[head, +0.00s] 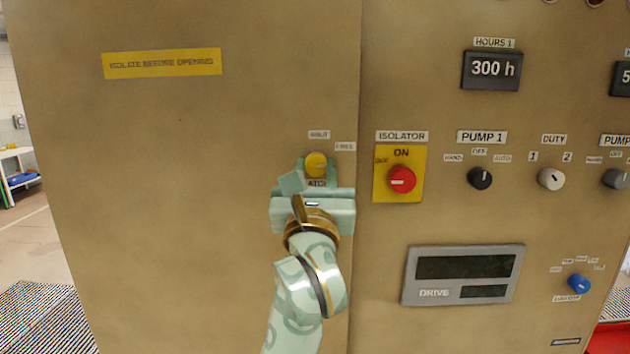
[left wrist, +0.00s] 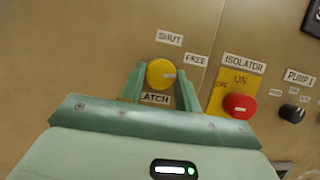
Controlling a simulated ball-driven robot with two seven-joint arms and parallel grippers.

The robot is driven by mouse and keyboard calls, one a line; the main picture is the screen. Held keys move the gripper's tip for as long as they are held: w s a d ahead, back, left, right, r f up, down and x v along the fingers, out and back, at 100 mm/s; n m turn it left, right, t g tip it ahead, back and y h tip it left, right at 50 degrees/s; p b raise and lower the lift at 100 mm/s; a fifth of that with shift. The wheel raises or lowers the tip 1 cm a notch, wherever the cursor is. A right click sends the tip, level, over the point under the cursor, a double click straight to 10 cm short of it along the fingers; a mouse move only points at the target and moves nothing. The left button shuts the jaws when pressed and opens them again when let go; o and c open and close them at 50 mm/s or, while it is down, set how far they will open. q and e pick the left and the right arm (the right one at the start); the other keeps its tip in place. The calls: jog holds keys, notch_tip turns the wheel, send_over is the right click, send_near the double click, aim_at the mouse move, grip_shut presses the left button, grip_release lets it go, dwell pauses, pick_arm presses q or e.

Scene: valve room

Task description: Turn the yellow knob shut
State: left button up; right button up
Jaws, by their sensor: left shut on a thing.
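The yellow knob (head: 316,164) sits on the tan cabinet door, with a LATCH label below it, partly covered in the head view. In the left wrist view the yellow knob (left wrist: 159,72) has a SHUT label (left wrist: 169,38) above and a FREE label (left wrist: 196,59) to its upper right. Its pale mark points roughly right, nearer FREE than SHUT. My left gripper (head: 315,172) is shut on the knob; in the left wrist view its two fingers (left wrist: 160,82) stand on either side of it. My right gripper is not in view.
Right of the knob is the red isolator switch (head: 402,180) on its yellow plate (head: 413,157). Further right are a black pump knob (head: 480,178), a grey duty knob (head: 551,179) and a blue knob (head: 579,284). The drive display (head: 463,275) is lower right.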

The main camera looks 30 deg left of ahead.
pick_arm(q)
jog(key=n+g+y+b, duration=0.1)
jog(key=n, duration=0.1)
jog(key=n+g+y+b, duration=0.1)
jog(key=n+b, duration=0.1)
jog(key=n, duration=0.1)
jog(key=n+y+b, duration=0.1)
jog(key=n+b, duration=0.1)
jog(key=n, duration=0.1)
jog(key=shift+w+d+f+g, duration=0.15)
jog(key=shift+w+d+g, duration=0.05)
jog(key=shift+g, duration=0.2)
jog(key=n+g+y+b, duration=0.1)
jog(key=n+b, duration=0.1)
jog(key=n, duration=0.1)
jog(key=shift+n+g, duration=0.4)
jog(key=n+b, duration=0.1)
jog(key=n+g, duration=0.1)
jog(key=n, duration=0.1)
jog(key=shift+d+r+n+b, duration=0.2)
jog(key=shift+n+b, duration=0.1)
jog(key=shift+b, duration=0.1)
jog(key=n, duration=0.1)
jog(key=n+g+b, duration=0.1)
jog(key=shift+w+r+n+g+y, duration=0.1)
jog(key=shift+r+n+g+y, duration=0.05)
jog(key=shift+n+g+y, duration=0.2)
jog(key=shift+r+n+g+b, duration=0.15)
jog(key=shift+n+g+b, duration=0.3)
jog(key=shift+n, duration=1.1)
